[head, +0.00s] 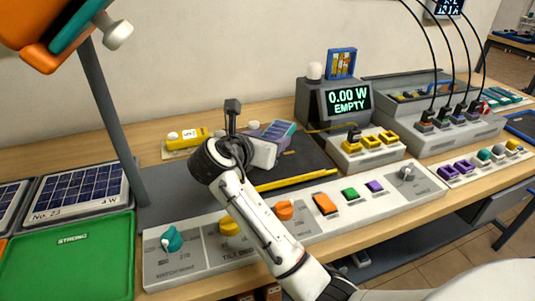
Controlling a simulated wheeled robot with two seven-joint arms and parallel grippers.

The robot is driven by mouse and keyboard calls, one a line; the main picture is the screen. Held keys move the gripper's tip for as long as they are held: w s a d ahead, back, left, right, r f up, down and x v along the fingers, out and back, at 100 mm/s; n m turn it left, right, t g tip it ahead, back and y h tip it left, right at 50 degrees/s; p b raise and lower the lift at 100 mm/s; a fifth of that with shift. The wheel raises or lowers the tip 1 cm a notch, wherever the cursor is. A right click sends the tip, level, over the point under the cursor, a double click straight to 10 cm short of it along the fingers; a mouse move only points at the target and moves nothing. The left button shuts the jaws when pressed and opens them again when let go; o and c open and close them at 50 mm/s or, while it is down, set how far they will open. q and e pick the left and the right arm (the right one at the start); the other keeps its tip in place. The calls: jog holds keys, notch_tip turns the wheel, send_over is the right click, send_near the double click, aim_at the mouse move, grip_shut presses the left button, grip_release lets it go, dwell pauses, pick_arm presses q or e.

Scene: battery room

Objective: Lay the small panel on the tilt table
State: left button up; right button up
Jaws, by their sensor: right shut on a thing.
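The small panel (279,128), with blue-green cells, shows just beyond my right gripper (272,146), partly hidden by it. My right gripper is shut on the small panel, over the dark tilt table (309,167) with its yellow front ledge (298,180). I cannot tell whether the panel touches the table. The display (348,100) behind reads 0.00 W and EMPTY. My left gripper is not in view.
A control strip with an orange knob (284,210) and a teal knob (171,240) runs along the front. A lamp on a grey post (113,118) rises at left. A panel marked No. 23 (85,190) and a green tray (70,265) lie left. Cabled connectors (457,115) stand right.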

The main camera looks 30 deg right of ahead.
notch_tip(320, 180, down, 5)
jog(key=shift+b, duration=0.3)
jog(key=o, duration=1.2)
jog(key=shift+f, duration=0.1)
jog(key=shift+c, duration=0.2)
jog(key=shift+a, duration=0.1)
jog(key=v, duration=1.2)
jog(key=shift+w+p, duration=0.1)
jog(key=shift+p, duration=0.3)
